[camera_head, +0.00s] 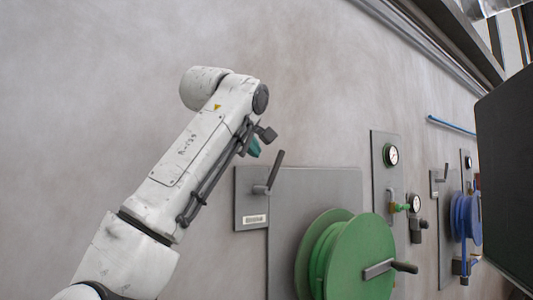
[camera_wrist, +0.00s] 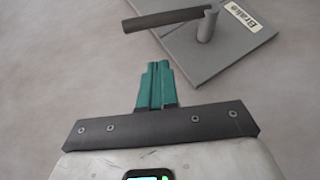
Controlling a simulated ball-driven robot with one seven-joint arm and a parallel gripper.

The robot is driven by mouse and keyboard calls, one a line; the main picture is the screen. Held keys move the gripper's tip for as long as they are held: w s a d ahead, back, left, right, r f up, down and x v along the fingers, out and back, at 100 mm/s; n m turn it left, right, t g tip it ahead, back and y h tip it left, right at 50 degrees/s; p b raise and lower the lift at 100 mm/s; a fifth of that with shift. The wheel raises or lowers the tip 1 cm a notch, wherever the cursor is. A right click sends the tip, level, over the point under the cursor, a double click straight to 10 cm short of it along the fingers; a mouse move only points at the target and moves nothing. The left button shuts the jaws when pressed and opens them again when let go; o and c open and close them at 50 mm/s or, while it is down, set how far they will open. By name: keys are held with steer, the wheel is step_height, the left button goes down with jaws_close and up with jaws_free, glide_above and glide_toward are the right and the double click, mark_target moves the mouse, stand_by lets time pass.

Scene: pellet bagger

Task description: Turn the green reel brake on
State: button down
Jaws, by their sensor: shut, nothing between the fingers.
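The green reel (camera_head: 345,255) is mounted on a grey panel in the head view, with a dark crank handle on its face. Up and left of it is a grey brake plate (camera_head: 245,205) with a white label and a dark lever (camera_head: 275,172) that tilts up. In the wrist view the plate (camera_wrist: 237,52) carries a label reading "Brake", and the lever (camera_wrist: 165,19) reaches left from its post. My gripper (camera_wrist: 157,68) has teal fingers, shut and empty, pointing at the lever with a gap. In the head view the gripper (camera_head: 254,148) is partly hidden by my arm, just above the lever.
A gauge panel (camera_head: 378,190) with a green-rimmed dial stands right of the green reel. Further right are a blue reel (camera_head: 464,218) with its own lever plate (camera_head: 440,185), and a large dark panel (camera_head: 508,180). The wall to the left is bare.

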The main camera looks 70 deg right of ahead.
mark_target(275, 164)
steer(key=shift+s+d+f+p, duration=0.15)
steer(key=shift+s+d+f, duration=0.2)
steer(key=shift+s+d, duration=0.15)
steer(key=shift+s+d+f+p, duration=0.1)
steer(key=shift+s+d+f, duration=0.25)
steer(key=shift+d, duration=0.3)
steer(key=shift+s+d+f+p, duration=0.15)
steer(key=shift+s+d+f, duration=0.15)
steer(key=shift+s+d, duration=0.2)
steer(key=shift+s+d+y, duration=0.3)
steer(key=shift+d+y, duration=0.1)
steer(key=shift+d, duration=0.05)
steer(key=shift+s+d+f, duration=0.1)
steer(key=shift+f, duration=0.15)
